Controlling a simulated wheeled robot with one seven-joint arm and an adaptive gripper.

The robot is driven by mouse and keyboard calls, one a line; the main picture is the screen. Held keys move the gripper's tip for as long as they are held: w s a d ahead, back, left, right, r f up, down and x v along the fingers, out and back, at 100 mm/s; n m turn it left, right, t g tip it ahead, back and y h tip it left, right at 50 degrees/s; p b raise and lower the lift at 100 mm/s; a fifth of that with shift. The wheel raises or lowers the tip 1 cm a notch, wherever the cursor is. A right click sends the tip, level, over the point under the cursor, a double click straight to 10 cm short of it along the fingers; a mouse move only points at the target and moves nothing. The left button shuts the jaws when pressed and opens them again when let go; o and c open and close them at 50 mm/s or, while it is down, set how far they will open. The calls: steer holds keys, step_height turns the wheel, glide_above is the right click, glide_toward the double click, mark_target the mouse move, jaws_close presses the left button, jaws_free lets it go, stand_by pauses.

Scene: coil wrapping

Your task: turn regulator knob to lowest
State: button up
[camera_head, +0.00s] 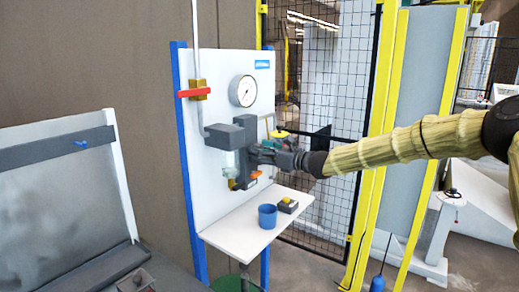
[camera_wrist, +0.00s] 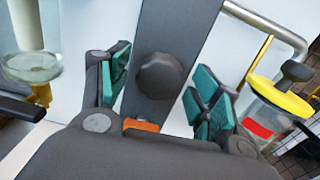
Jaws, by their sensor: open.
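The regulator knob (camera_wrist: 160,76) is dark, round and ridged, on the front of a dark grey block (camera_wrist: 172,30) in the wrist view. My gripper (camera_wrist: 162,66) is open, with teal-padded fingers on the left and right of the knob. Gaps show between the pads and the knob. In the head view my gripper (camera_head: 262,156) is in front of the dark regulator unit (camera_head: 224,134) on the white panel and hides the knob. A round pressure gauge (camera_head: 243,91) is above the unit; its reading is too small to tell.
A red-handled valve (camera_head: 194,92) is at the panel's upper left.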

steer(key=shift+w+a, duration=0.25)
steer(key=shift+w, duration=0.05)
steer(key=shift+s, duration=0.1)
steer(key=c, duration=1)
steer(key=shift+c, duration=0.2)
steer(key=shift+f+n+b, duration=0.25)
steer(key=shift+n+b, duration=0.05)
steer(key=shift+b, duration=0.6)
